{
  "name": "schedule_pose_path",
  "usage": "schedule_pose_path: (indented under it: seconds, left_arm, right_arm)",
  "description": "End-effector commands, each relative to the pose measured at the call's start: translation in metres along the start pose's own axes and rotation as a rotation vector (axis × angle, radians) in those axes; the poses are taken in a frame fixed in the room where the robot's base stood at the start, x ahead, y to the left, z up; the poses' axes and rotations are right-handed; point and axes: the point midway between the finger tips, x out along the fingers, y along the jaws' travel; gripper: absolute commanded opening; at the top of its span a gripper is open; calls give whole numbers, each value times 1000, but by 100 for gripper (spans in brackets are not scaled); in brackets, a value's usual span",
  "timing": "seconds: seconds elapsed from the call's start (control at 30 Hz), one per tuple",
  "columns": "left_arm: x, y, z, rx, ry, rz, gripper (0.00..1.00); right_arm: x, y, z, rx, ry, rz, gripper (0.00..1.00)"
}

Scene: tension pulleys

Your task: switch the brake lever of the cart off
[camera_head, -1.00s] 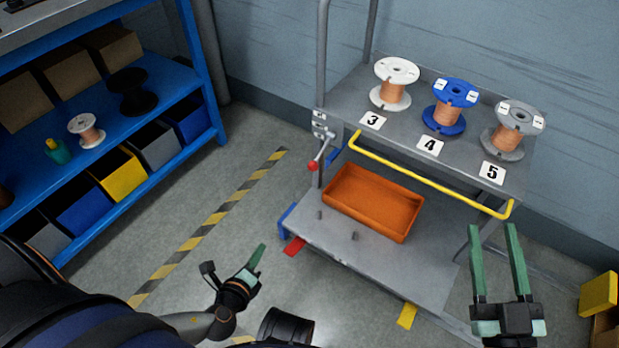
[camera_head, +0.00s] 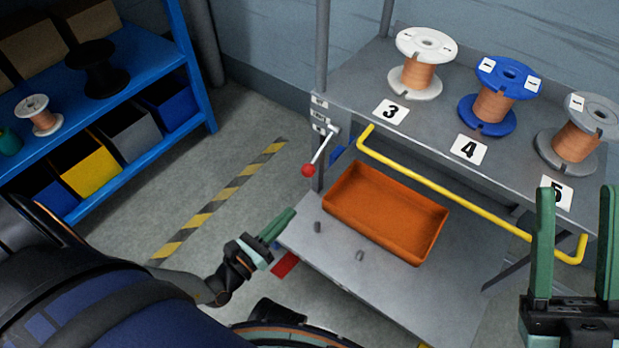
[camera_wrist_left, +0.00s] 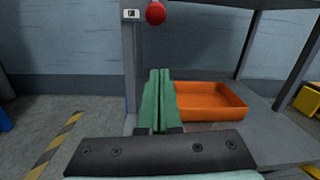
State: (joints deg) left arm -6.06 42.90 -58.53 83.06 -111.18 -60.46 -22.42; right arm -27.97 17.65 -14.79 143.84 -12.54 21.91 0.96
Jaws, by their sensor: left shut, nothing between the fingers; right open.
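The cart's brake lever (camera_head: 320,152) is a grey rod with a red ball knob (camera_head: 308,170), mounted on the cart's left front post. It slants down to the left from its pivot. The red knob also shows at the top of the left wrist view (camera_wrist_left: 156,13), above my left fingertips. My left gripper (camera_head: 290,213) is shut and empty, below and left of the knob, apart from it. It shows in the left wrist view (camera_wrist_left: 160,75) with green fingers together. My right gripper (camera_head: 577,192) is open and empty in front of the cart's right end.
The cart (camera_head: 400,305) has a yellow handle bar (camera_head: 440,195) and an orange tray (camera_head: 385,212) on its lower shelf. White, blue and grey spools stand on top by labels 3, 4 and 5. A blue shelf (camera_head: 140,75) stands left; floor between is clear.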

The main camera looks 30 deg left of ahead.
Motion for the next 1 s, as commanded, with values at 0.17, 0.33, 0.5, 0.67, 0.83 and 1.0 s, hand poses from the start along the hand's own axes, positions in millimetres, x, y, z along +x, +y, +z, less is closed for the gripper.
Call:
schedule_pose_path:
  seconds: [0.17, 0.33, 0.5, 0.67, 0.83, 1.0]
  left_arm:
    - [0, 0, 1, 0, 0, 0, 0]
    - [3, 0, 0, -1, -1, 1, 0]
    - [22, 0, 0, -2, -5, 2, 0]
    - [55, 0, 0, -2, -6, 2, 0]
    - [93, 1, -1, -1, -6, 2, 0]
    - [94, 0, 20, -2, 1, 0, 0]
  right_arm:
    - [0, 0, 0, 0, 0, 0, 50]
    - [0, 0, 0, 0, -1, 0, 50]
    - [-3, -2, 4, -3, -3, -2, 50]
    - [-8, -5, 10, -7, -8, -4, 50]
    - [-14, -9, 17, -14, -14, -8, 50]
    - [-9, -7, 13, -12, -18, -9, 50]
